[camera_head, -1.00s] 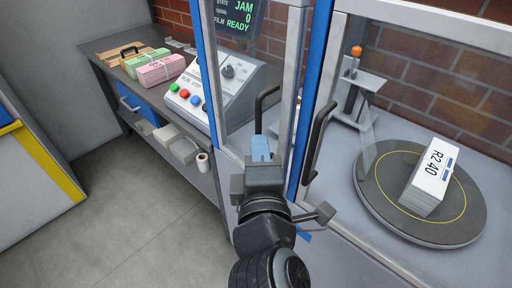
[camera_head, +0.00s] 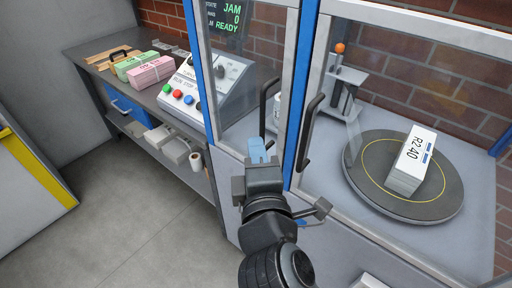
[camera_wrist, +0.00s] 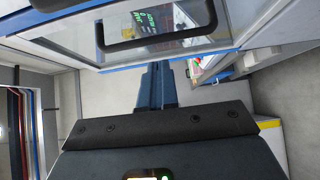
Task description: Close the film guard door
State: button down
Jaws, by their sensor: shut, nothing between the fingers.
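A clear guard panel in a pale frame with blue edging (camera_head: 292,75) stands upright at the middle of the head view. It carries a black bar handle (camera_head: 264,105). A second clear panel with a pale frame (camera_head: 322,60) is just right of it, with its own black handle (camera_head: 311,130). I cannot tell which is the film guard door or whether it is latched. My gripper (camera_head: 259,148) is shut and empty, just below the left handle. In the wrist view its fingers (camera_wrist: 157,68) reach the blue lower edge of a panel with a black handle (camera_wrist: 150,42); contact is unclear.
Behind the right panel, a dark turntable (camera_head: 365,190) bears a white bundle (camera_head: 408,165) marked R2 40. Left is a console (camera_head: 205,90) with coloured buttons on a grey bench (camera_head: 95,68) holding green and pink bundles. Open floor (camera_head: 120,220) lies at lower left.

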jog(key=s+d+b, duration=0.1)
jog(key=s+d, duration=0.2)
jog(key=s, duration=0.6)
jog(key=shift+b, duration=0.3)
